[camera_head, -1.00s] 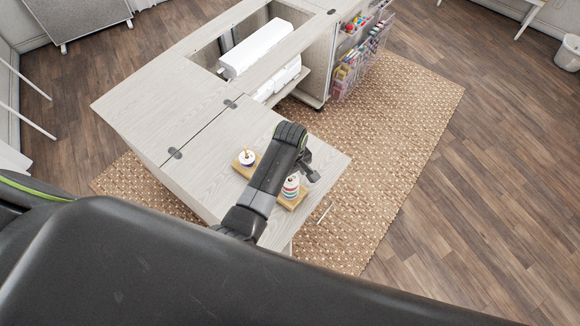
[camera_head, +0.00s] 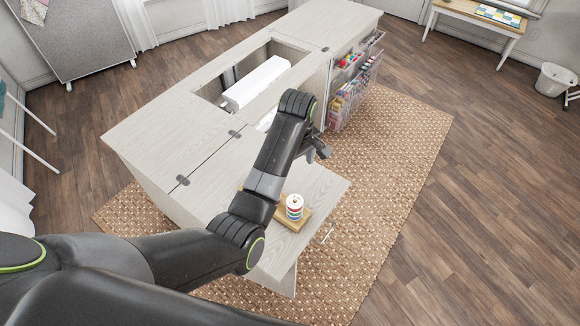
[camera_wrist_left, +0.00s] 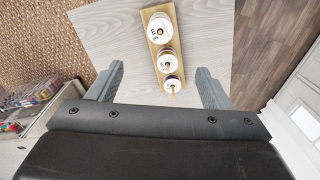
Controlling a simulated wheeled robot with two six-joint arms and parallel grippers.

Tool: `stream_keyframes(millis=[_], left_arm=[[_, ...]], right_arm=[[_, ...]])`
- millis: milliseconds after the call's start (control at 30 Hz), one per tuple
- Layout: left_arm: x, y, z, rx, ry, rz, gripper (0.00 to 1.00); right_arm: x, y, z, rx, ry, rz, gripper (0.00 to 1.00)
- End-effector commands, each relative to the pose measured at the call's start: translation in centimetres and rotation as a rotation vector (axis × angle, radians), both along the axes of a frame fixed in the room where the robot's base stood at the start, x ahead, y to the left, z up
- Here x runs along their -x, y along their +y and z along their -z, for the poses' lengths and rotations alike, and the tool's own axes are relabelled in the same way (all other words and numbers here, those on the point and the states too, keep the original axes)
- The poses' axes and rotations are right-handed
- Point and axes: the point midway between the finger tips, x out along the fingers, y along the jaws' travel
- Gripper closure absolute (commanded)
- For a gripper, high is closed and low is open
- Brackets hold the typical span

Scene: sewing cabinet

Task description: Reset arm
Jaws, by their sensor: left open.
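My left arm reaches in from the lower left in the head view. Its gripper (camera_head: 318,148) is above the folded-out leaf of the pale wooden sewing cabinet (camera_head: 165,125). In the left wrist view the two fingers (camera_wrist_left: 156,84) stand wide apart with nothing gripped between them. My right gripper does not show.
Clear bins of colourful supplies (camera_head: 352,92) hang on the cabinet's side. A woven rug (camera_head: 405,130) lies under it.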

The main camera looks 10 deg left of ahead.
Motion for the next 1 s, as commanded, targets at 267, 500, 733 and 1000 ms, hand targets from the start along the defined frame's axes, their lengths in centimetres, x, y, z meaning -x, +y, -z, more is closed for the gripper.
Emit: stream_keyframes(millis=[267, 500, 733, 1000], left_arm=[[-0.1, -0.1, -0.4, 0.000, 0.000, 0.002, 0.27], [-0.1, -0.1, -0.3, 0.000, 0.000, 0.002, 0.27], [0.6, 0.9, 0.6, 0.005, -0.007, 0.015, 0.27], [6.9, 7.7, 5.4, 0.005, -0.083, 0.141, 0.27]], right_arm=[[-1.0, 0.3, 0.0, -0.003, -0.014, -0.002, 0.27], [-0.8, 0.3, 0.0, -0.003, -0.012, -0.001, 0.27], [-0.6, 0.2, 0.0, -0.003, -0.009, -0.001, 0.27], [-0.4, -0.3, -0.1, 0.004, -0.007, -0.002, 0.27]])
